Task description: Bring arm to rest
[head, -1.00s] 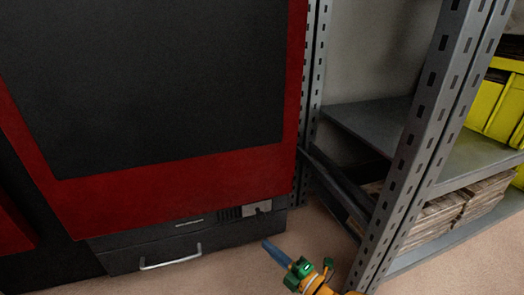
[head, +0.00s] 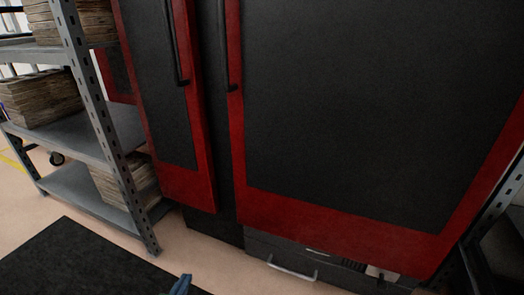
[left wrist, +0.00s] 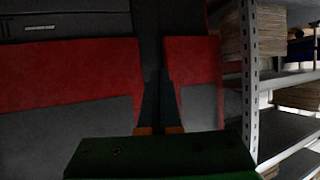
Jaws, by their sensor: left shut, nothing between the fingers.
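My left gripper (head: 182,284) shows only as a small blue tip at the bottom edge of the head view, in front of the dark floor mat. The rest of the left arm is out of that view. In the left wrist view the two dark fingers of this gripper (left wrist: 158,76) are close together at their tips, shut with nothing between them. They point toward the red and black cabinet, and I see no contact. My right gripper is in neither view.
The tall red and black cabinet (head: 350,110) fills the middle and right, with a handled drawer (head: 291,272) low down. A grey metal shelf (head: 88,148) with stacked brown boards stands at the left. A black mat (head: 75,260) lies on the floor at the lower left.

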